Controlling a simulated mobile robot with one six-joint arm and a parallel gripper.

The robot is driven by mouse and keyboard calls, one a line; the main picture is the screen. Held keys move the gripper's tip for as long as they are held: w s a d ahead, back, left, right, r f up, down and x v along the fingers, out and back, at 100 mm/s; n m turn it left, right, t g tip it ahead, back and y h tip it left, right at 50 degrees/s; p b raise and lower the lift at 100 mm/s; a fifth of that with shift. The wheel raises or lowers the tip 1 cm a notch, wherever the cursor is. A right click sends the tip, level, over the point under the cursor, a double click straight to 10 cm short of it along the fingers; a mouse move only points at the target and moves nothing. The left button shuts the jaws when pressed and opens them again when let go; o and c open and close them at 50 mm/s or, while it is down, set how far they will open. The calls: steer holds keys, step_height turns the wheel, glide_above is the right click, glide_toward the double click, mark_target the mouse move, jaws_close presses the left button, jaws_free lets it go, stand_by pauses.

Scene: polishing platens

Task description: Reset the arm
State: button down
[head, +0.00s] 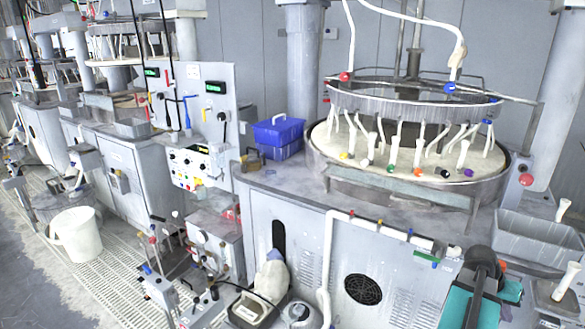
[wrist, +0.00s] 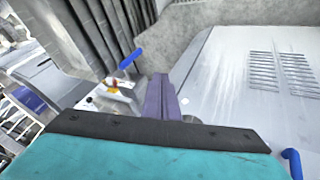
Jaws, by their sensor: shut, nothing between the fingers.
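My gripper (wrist: 161,88) shows in the middle of the wrist view as two narrow purple-grey fingers side by side. They are shut with nothing between them. The broad teal and black part of my own arm fills the bottom of that view and hides what lies behind it. In the head view, a teal and black part that looks like my arm stands at the lower right, in front of the grey machine cabinet (head: 268,222). I cannot make out the fingertips there.
The round polishing platen (head: 490,187) stands on the cabinet, with a grey tray (head: 535,238) to its right. A blue bin (head: 278,131) sits further left. A white bucket (head: 77,236) stands on the floor grating. The wrist view shows a pale panel with vent slots (wrist: 280,70) at right.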

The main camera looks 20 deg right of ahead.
steer(key=w+a+f+n+t, duration=0.1)
steer(key=w+a+f+n, duration=0.3)
steer(key=w+a+f, duration=0.85)
steer(key=w+a+f+n+y, duration=0.1)
steer(key=w+a+f+n, duration=0.15)
steer(key=a+f, duration=0.4)
steer(key=w+a+f+n+y, duration=0.1)
steer(key=w+a+f, duration=0.25)
steer(key=a, duration=0.65)
steer(key=s+a+f+n+g+y, duration=0.1)
steer(key=s+a+f+n, duration=0.1)
steer(key=a+f, duration=0.5)
steer(key=s+a+f+n, duration=0.1)
steer(key=a+f, duration=0.2)
steer(key=a, duration=0.7)
steer(key=s+a+f+n+g+y, duration=0.1)
steer(key=s+a+f+n, duration=0.1)
steer(key=s+a, duration=0.4)
steer(key=s+a+f+n+g+y, duration=0.1)
steer(key=s+a+f+y, duration=0.1)
steer(key=s+a+f, duration=0.3)
steer(key=s+a, duration=0.2)
steer(key=a, duration=0.2)
steer(key=shift+n+g, duration=0.3)
steer(key=shift+n, duration=0.05)
steer(key=shift+a, duration=0.1)
